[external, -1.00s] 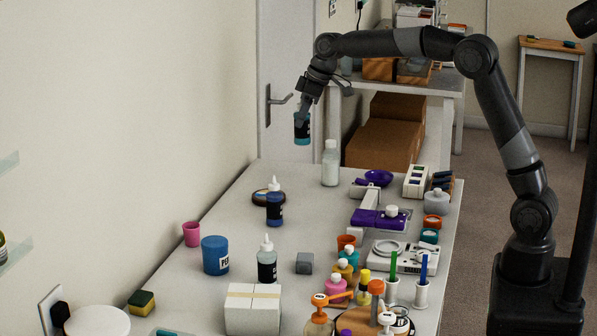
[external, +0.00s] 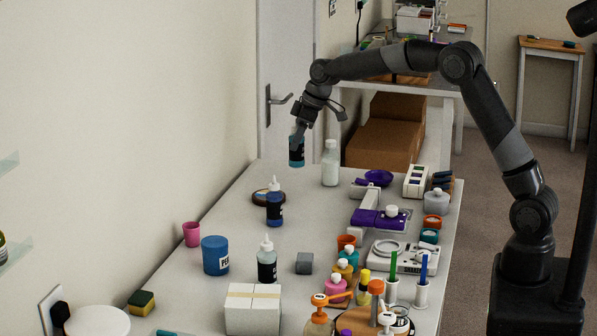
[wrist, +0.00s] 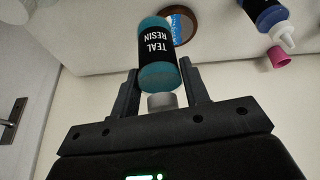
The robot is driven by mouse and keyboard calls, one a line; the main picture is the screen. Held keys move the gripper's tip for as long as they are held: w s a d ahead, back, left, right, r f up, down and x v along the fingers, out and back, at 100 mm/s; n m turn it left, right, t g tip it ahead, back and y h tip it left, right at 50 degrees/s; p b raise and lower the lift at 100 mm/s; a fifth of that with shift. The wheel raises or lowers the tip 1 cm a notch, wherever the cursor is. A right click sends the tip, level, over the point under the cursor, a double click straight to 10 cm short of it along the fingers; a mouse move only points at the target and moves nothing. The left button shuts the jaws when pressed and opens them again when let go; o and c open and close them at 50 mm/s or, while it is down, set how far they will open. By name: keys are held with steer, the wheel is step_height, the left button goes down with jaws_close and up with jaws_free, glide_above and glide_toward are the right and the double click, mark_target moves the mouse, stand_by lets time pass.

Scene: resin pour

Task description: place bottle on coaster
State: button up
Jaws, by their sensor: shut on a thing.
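A teal resin bottle (external: 297,152) with a black label is held by my gripper (external: 300,136). It hangs roughly upright above the far left part of the table. In the wrist view, the teal bottle (wrist: 158,62) sits between the two fingers, with its grey cap (wrist: 162,101) toward the palm. The round coaster (external: 260,197) with a brown rim lies on the table, lower and left of the held bottle. It also shows in the wrist view (wrist: 185,24), partly hidden behind the teal bottle. My gripper is shut on the bottle, apart from the coaster.
A dark blue bottle (external: 275,210) with a white nozzle stands close beside the coaster, partly covering it in the external view. A white bottle (external: 331,163) stands right of the held bottle. A pink cup (external: 191,234) and blue tub (external: 215,255) stand nearer. The wall borders the left.

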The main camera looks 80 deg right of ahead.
steer(key=shift+w+a+f, duration=0.65)
steer(key=shift+a+f, duration=0.1)
steer(key=shift+f, duration=0.5)
steer(key=shift+w+a+f, duration=0.7)
steer(key=shift+a+f, duration=0.05)
steer(key=shift+f, duration=0.5)
steer(key=shift+w+a+f, duration=0.65)
steer(key=shift+a+f, duration=0.1)
steer(key=shift+f, duration=0.5)
steer(key=shift+f, duration=0.15)
steer(key=o, duration=1.1)
